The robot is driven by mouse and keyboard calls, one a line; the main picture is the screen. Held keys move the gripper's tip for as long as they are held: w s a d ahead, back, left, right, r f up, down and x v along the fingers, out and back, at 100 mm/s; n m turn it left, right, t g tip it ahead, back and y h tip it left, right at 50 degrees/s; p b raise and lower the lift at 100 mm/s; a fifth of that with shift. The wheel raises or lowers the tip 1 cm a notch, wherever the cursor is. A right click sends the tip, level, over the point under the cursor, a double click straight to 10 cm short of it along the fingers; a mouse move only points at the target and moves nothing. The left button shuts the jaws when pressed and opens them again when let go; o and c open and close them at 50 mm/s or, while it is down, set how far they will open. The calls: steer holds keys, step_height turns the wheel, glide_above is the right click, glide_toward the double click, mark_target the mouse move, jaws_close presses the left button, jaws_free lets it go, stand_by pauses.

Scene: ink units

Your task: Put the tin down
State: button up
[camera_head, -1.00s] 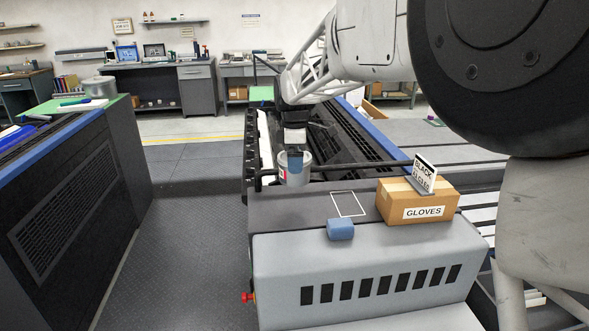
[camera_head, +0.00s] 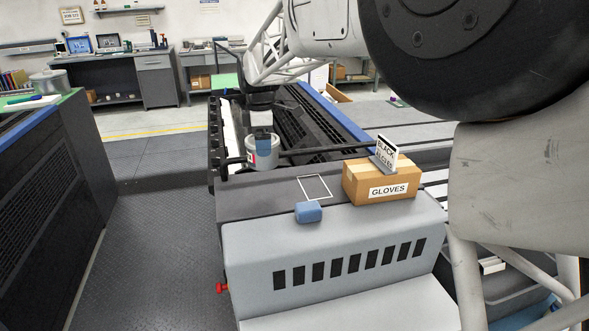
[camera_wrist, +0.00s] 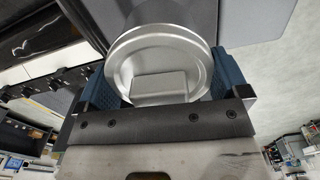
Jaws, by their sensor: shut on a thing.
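The tin (camera_head: 271,151) is a grey metal can with a red and white label, upright in the head view. My gripper (camera_head: 264,143) is shut on it, and a blue finger pad shows against its near side. In the wrist view the tin's round lid (camera_wrist: 160,68) sits between the blue finger pads of my gripper (camera_wrist: 160,82). The tin is at the machine's dark rail, to the left of a white outlined rectangle (camera_head: 315,187) on the flat top. I cannot tell whether its base touches anything.
A blue block (camera_head: 308,212) lies just in front of the outlined rectangle. A cardboard box labelled GLOVES (camera_head: 381,181), with a black-lettered sign (camera_head: 386,152) on it, stands to the right. A dark bar (camera_head: 330,148) runs behind the top. The outlined rectangle is empty.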

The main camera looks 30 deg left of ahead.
steer(key=w+d+n, duration=0.1)
steer(key=w+d, duration=0.9)
steer(key=d, duration=0.1)
steer(key=shift+w+d+r, duration=0.15)
steer(key=shift+w+r, duration=0.05)
steer(key=shift+w, duration=0.05)
steer(key=shift+f, duration=0.15)
step_height(320, 180, down, 6)
steer(key=shift+f, duration=0.15)
stand_by(0.4)
steer(key=shift+f, duration=1.75)
steer(key=shift+f, duration=0.1)
steer(key=o, duration=0.9)
steer(key=shift+f, duration=0.1)
steer(key=shift+c, duration=0.2)
